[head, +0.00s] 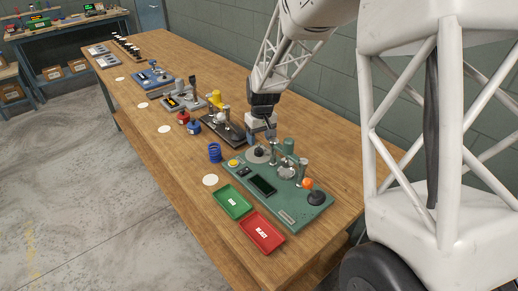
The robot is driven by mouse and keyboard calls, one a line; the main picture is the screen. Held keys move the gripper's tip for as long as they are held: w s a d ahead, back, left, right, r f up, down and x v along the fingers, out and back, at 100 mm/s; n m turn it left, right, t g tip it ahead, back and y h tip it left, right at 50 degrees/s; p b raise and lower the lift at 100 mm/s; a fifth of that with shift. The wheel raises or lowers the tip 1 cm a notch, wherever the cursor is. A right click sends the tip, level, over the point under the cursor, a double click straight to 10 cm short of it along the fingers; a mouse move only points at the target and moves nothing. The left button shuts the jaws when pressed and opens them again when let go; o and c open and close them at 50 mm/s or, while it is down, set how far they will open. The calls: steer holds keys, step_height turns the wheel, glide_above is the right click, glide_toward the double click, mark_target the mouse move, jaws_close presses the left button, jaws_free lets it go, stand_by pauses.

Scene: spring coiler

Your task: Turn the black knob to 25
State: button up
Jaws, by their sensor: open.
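The green spring coiler (284,203) stands on the wooden bench. A small black knob (259,152) sits on a round grey dial at its far left part. The dial's marks are too small to read, so I cannot tell its setting. My gripper (270,136) hangs just above and behind the knob, pointing down, and looks empty. Its fingers are small here, and I cannot tell whether they touch the knob. A dark display (262,186) lies in front of the dial, with no readable figure.
The coiler also carries a yellow button (233,163), an orange ball (307,183) and a black dome (317,198). A green tray (232,212) and a red tray (274,246) lie in front. A blue spool (214,152) stands left. Other devices line the bench beyond.

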mark_target(259, 148)
steer(key=shift+a+f, duration=0.15)
steer(key=shift+f, duration=2.45)
steer(key=c, duration=0.9)
steer(key=shift+c, duration=0.2)
steer(key=shift+m, duration=0.4)
steer(key=shift+s+m, duration=0.1)
steer(key=shift+m, duration=2.6)
steer(key=o, duration=0.9)
